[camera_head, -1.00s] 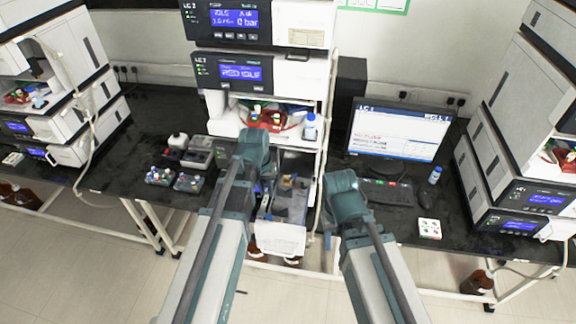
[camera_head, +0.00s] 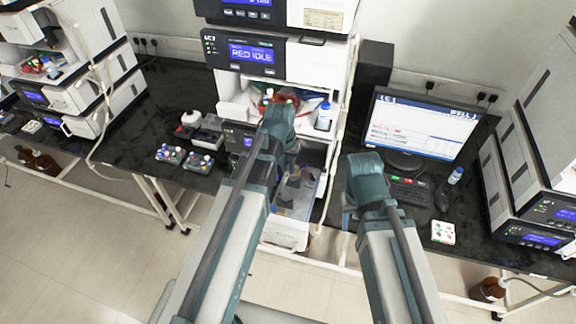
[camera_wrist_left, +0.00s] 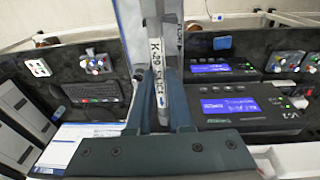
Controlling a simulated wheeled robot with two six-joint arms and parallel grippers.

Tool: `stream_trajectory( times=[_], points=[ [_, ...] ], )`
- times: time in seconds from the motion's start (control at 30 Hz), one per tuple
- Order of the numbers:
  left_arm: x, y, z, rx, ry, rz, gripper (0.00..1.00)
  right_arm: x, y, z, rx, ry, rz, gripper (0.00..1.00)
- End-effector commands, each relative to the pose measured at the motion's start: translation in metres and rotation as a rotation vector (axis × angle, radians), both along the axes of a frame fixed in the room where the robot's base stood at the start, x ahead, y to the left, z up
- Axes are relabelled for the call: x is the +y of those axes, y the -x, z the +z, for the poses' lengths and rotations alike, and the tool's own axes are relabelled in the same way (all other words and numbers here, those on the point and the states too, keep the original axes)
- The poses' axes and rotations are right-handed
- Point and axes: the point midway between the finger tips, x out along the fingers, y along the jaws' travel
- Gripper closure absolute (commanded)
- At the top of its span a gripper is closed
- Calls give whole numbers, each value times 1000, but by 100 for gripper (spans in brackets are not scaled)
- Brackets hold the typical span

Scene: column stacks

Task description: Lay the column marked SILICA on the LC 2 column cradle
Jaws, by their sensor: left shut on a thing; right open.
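In the left wrist view my left gripper (camera_wrist_left: 157,98) is shut on a pale column (camera_wrist_left: 159,50) whose label appears to read K-29 and SILICA. The column stands upright in the picture between the two fingers. In the head view my left gripper (camera_head: 284,148) is in front of the middle instrument stack; the column is hidden there by the arm. My right gripper (camera_head: 352,208) is open and empty, at the bench's front edge right of that stack.
The middle stack (camera_head: 268,62) shows a RED IDLE screen and a shelf with bottles (camera_head: 323,116). A monitor (camera_head: 425,124), keyboard (camera_head: 408,190) and button box (camera_head: 443,232) are at right. Vial trays (camera_head: 200,164) lie left.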

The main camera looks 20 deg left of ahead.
Motion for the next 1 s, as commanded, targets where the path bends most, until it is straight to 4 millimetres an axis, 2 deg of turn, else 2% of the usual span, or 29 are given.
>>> stream_trajectory(
  times=[1.0],
  points=[
    [0, 0, -89, 0, 0, 0, 100, 0, 0, -89, -2, 1, 4, 50]
  ],
)
